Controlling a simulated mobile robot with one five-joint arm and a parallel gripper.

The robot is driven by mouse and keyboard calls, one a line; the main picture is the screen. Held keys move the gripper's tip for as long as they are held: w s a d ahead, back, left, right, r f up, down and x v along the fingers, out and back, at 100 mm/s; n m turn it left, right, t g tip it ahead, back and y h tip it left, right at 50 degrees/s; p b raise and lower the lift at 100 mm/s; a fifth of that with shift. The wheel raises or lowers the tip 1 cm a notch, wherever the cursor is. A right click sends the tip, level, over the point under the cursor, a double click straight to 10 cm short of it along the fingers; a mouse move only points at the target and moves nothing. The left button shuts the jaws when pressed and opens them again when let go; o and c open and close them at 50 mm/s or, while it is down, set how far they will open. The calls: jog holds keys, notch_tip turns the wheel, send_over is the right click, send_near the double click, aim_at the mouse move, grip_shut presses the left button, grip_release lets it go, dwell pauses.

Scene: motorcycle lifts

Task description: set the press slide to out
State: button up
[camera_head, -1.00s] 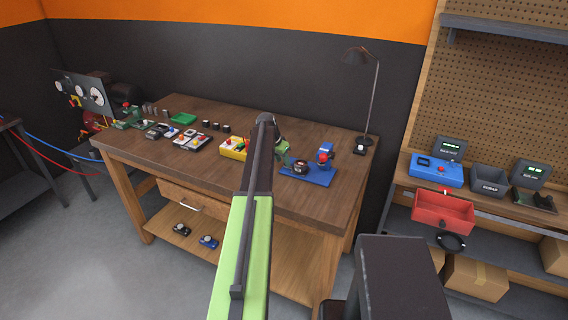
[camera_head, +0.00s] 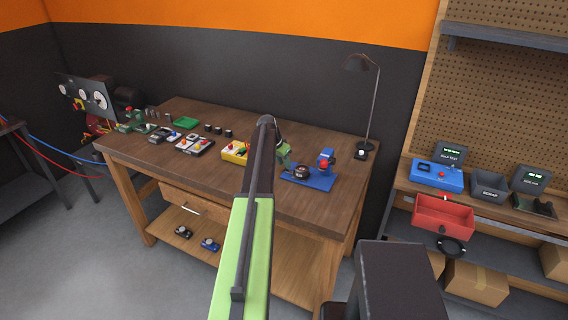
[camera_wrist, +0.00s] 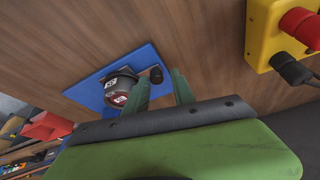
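A blue base plate (camera_head: 318,182) lies at the right part of the wooden workbench. In the head view, my gripper (camera_head: 283,156) is left of the plate, partly hidden by my arm.
A yellow box (camera_head: 234,152) with a red button stands close on the left; it also shows in the wrist view (camera_wrist: 268,40). Several small devices line the bench farther left. A lamp (camera_head: 366,110) stands behind on the right. The bench front is clear.

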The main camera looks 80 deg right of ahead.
jog(key=p+v, duration=1.3)
jog(key=v, duration=0.2)
jog(key=shift+r, duration=0.15)
jog(key=shift+a, duration=0.1)
